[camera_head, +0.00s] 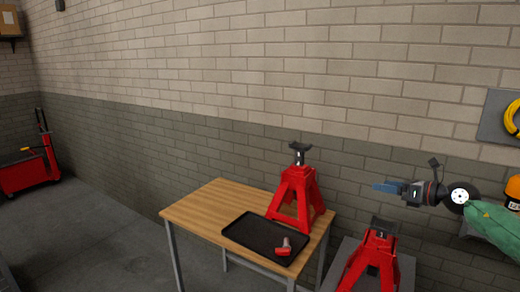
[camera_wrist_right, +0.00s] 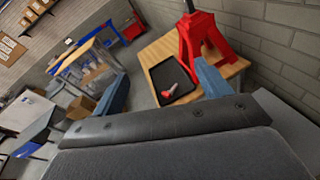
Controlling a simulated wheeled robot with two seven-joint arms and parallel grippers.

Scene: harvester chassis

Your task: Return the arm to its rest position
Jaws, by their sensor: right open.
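My right gripper (camera_head: 384,187) is in the head view at the right, in the air above and to the right of the wooden table. Its arm comes in from the right edge. In the right wrist view its two blue fingers (camera_wrist_right: 160,70) stand wide apart with nothing between them. My left gripper is in neither view.
The wooden table (camera_head: 205,208) holds a red jack stand (camera_head: 296,190) and a black tray (camera_head: 245,236) with a small red-and-grey part (camera_head: 284,249). Another red jack stand (camera_head: 374,262) stands in front, below my right gripper. A brick wall is behind. A red cart (camera_head: 25,170) is far left.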

